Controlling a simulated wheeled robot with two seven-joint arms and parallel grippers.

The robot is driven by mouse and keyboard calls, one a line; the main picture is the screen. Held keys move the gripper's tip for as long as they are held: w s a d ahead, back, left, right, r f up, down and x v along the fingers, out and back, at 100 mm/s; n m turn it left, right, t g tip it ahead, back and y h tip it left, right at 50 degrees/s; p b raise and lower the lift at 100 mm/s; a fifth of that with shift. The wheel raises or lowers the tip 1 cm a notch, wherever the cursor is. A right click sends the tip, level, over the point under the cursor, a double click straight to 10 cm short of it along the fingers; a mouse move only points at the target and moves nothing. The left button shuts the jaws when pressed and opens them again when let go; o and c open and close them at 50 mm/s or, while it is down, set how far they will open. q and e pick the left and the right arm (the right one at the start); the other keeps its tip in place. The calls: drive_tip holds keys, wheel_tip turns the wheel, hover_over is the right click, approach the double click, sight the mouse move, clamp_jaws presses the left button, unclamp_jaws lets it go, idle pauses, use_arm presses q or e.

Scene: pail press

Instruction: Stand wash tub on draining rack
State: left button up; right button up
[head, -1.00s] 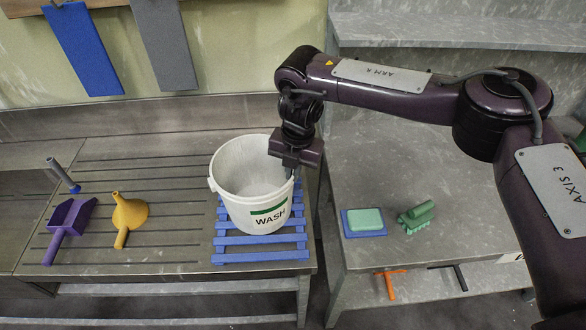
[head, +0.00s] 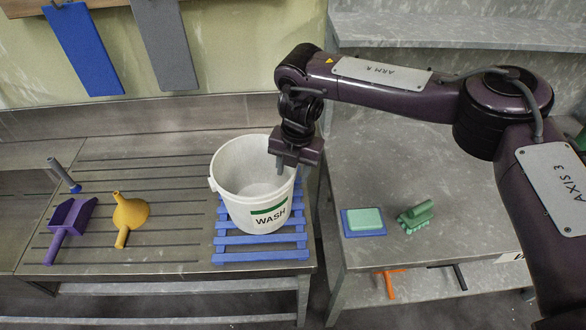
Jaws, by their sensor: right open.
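The wash tub (head: 240,196) is a white pail with a green stripe and the word WASH on its front. It stands upright on the blue slatted draining rack (head: 262,257), over the rack's back and middle part. My right gripper (head: 294,168) points down at the tub's right rim, with its fingers apart. Whether the fingers touch the rim cannot be told. The tub hides part of the rack. My left gripper is not in the head view.
A purple scoop (head: 68,220), a yellow funnel (head: 130,214) and a grey-handled tool (head: 64,175) lie left on the ribbed drainer. A green sponge (head: 365,219) and a green brush (head: 415,215) lie on the right table (head: 440,215). A gap separates the two tables.

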drive_tip(key=shift+r+p, duration=2.35)
drive_tip(key=shift+r, duration=1.5)
drive_tip(key=shift+f, duration=0.1)
